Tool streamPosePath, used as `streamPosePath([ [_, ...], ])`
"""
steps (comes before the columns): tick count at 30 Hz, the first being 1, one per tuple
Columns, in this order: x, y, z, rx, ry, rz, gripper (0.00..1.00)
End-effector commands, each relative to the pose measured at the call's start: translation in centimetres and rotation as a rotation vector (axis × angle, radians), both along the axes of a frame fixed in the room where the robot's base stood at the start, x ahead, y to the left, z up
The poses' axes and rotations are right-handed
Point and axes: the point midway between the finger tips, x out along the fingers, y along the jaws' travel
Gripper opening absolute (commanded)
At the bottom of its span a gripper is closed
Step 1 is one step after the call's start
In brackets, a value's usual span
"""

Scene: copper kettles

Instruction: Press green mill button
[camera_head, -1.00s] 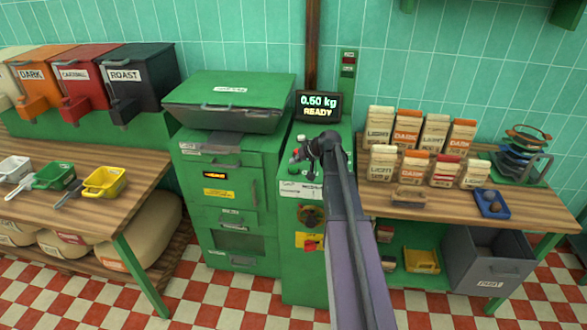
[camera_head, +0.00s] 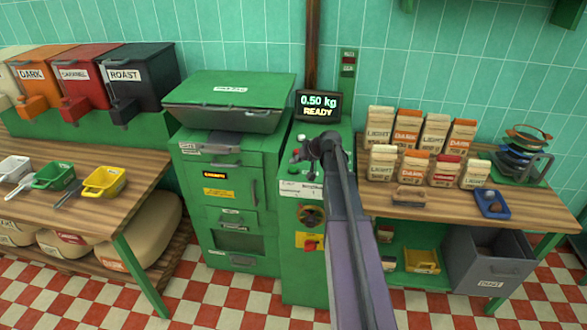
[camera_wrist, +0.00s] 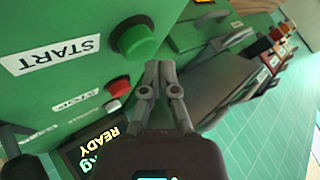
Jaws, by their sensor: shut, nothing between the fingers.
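The green button (camera_wrist: 138,42) is a round cap in a dark collar beside a START label (camera_wrist: 52,55) in the wrist view. My gripper (camera_wrist: 160,68) is shut and empty, its tips just right of and below the button in that view. A small gap shows between tips and button in the picture; contact in depth cannot be judged. In the head view my gripper (camera_head: 303,157) is at the upper front of the green mill cabinet (camera_head: 300,262), and the button is not clearly visible there.
A red button (camera_wrist: 117,87) sits close to the green one. A display (camera_head: 318,106) on the machine reads 0.50 kg READY. Bags stand on the right-hand table (camera_head: 450,207); yellow, green and white scoops lie on the left-hand table (camera_head: 130,185).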

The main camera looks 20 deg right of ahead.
Motion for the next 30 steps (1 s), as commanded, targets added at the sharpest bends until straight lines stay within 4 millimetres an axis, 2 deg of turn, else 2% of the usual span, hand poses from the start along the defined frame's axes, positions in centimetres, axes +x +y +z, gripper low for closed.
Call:
streamPosePath([
  [6,0.01,0.02,-0.67,0.000,0.000,0.000,0.00],
  [30,0.02,0.13,-0.95,0.000,0.000,0.002,0.00],
])
